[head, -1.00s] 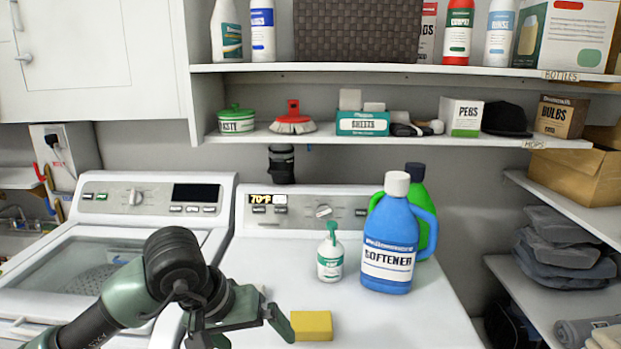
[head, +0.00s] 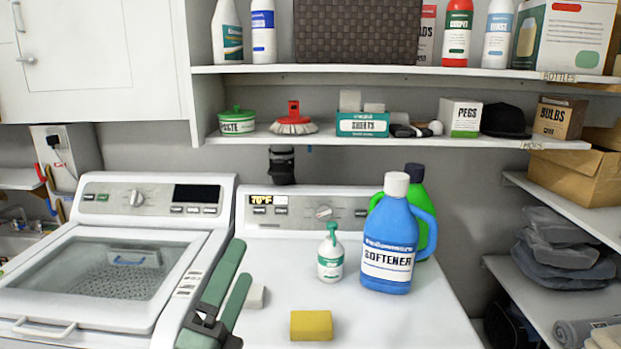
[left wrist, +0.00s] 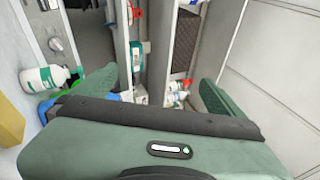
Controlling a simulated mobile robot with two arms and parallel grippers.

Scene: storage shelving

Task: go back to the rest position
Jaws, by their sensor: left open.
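My left gripper (head: 232,277) is at the lower left of the middle in the head view, in front of the two white machines. Its two green fingers point up and stand apart with nothing between them. In the left wrist view its fingers (left wrist: 155,92) also show apart and empty. A yellow sponge (head: 311,325) lies on the right machine's top (head: 380,325), to the right of the gripper and apart from it. My right gripper is not in view.
A small white block (head: 256,296), a white pump bottle (head: 330,256), a blue softener jug (head: 389,245) and a green jug (head: 416,190) stand on the right machine. Shelves (head: 400,142) hold boxes and bottles above. The left machine's lid (head: 110,265) is shut.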

